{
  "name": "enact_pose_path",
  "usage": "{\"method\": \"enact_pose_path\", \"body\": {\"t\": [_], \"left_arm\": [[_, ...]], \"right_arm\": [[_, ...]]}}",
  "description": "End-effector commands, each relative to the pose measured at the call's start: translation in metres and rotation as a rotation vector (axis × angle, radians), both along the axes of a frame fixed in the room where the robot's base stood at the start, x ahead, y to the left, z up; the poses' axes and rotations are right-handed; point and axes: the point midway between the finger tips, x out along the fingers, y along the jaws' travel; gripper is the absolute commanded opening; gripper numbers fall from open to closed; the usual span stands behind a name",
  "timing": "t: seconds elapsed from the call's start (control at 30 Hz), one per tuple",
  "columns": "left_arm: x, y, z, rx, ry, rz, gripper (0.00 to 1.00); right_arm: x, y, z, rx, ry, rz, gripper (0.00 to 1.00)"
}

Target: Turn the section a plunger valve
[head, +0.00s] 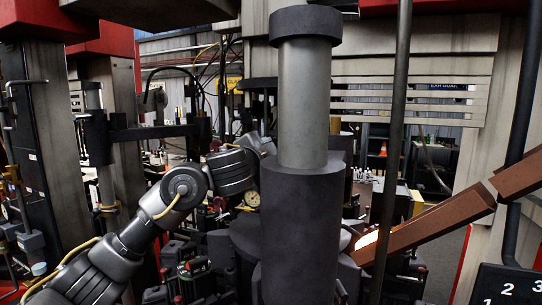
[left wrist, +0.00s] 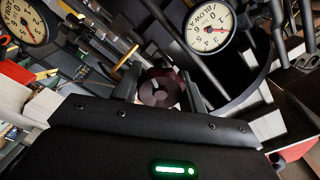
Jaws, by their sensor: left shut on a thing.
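In the head view my left arm comes in from the left and reaches behind the large grey cylinder, which hides the gripper and the valve. I cannot tell which section's valve this is. My right gripper is in neither view.
A pressure gauge (left wrist: 209,29) stands close beyond the valve, with a second gauge (left wrist: 26,22) at the upper left. In the head view the grey cylinder (head: 304,110) blocks the middle. A brown chute (head: 440,222) slopes in from the right, behind a vertical dark rod (head: 396,130).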

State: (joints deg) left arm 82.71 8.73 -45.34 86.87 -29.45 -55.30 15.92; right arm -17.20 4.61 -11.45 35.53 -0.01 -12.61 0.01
Motion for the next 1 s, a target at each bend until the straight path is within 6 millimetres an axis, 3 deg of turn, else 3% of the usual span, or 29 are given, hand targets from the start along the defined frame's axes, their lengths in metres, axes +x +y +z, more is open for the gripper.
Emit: {"method": "enact_pose_path", "body": {"t": [0.57, 0.6, 0.73, 1.0], "left_arm": [[-0.0003, -0.0009, -0.0007, 0.031, -0.012, -0.002, 0.18], [-0.0003, -0.0009, -0.0007, 0.031, -0.012, -0.002, 0.45], [-0.0003, -0.0008, -0.0006, 0.030, -0.012, -0.001, 0.62], [-0.0004, -0.0003, -0.0003, 0.029, -0.012, -0.001, 0.63]], "right_arm": [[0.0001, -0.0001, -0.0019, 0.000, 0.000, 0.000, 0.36], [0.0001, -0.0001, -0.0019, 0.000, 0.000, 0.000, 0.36], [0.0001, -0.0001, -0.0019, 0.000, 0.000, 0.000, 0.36], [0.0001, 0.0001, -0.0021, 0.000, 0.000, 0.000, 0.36]]}}
